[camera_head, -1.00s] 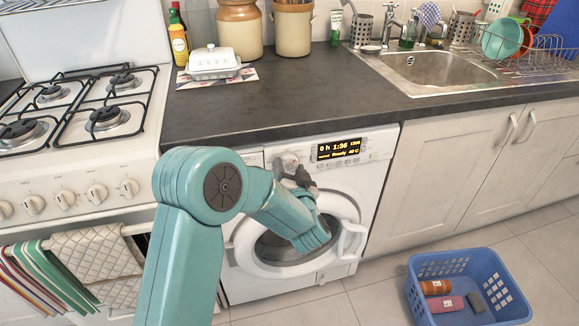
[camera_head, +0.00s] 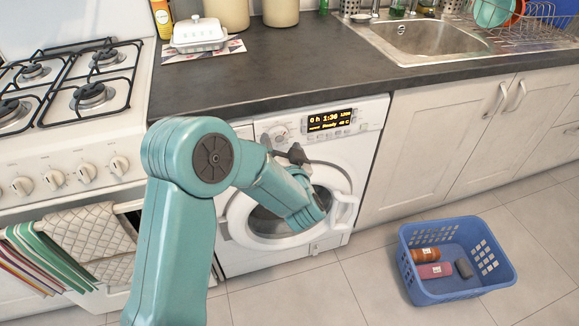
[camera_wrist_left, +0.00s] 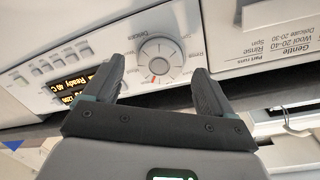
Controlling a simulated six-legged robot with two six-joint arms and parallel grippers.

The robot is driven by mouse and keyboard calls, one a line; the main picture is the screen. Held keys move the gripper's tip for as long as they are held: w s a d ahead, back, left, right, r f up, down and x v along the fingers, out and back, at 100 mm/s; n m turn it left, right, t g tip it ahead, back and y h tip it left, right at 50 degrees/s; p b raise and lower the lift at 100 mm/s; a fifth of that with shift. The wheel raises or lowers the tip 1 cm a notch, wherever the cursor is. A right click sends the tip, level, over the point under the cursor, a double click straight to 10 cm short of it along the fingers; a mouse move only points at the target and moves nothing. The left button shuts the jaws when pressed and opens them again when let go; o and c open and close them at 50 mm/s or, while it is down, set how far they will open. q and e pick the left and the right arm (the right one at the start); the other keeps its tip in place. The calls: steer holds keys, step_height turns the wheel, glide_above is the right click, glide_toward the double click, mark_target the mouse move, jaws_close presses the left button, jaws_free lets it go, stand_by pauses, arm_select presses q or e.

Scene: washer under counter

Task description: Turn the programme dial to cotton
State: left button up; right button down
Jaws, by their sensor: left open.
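The programme dial (camera_wrist_left: 160,57) is a round grey and white knob on the washer's front panel, with a red mark near its lower edge. Printed programme names ring it; most are too small to read. In the head view the dial (camera_head: 277,132) is above my left gripper (camera_head: 287,155). In the left wrist view the left gripper (camera_wrist_left: 156,90) is open, its two dark fingers on either side of the dial and apart from it. The washer (camera_head: 345,148) has a lit display (camera_wrist_left: 78,88) reading "Ready 40 C". My right gripper is not in view.
The round washer door (camera_head: 237,222) is below the panel, partly hidden by my left arm. The dark counter edge (camera_head: 300,98) lies just above the panel. A blue basket (camera_head: 460,292) stands on the floor at right. A gas stove (camera_head: 70,140) is at left.

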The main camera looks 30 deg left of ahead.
arm_select(q)
steer(key=v, duration=1.4)
steer(key=shift+s+p, duration=0.2)
steer(key=shift+p, duration=0.1)
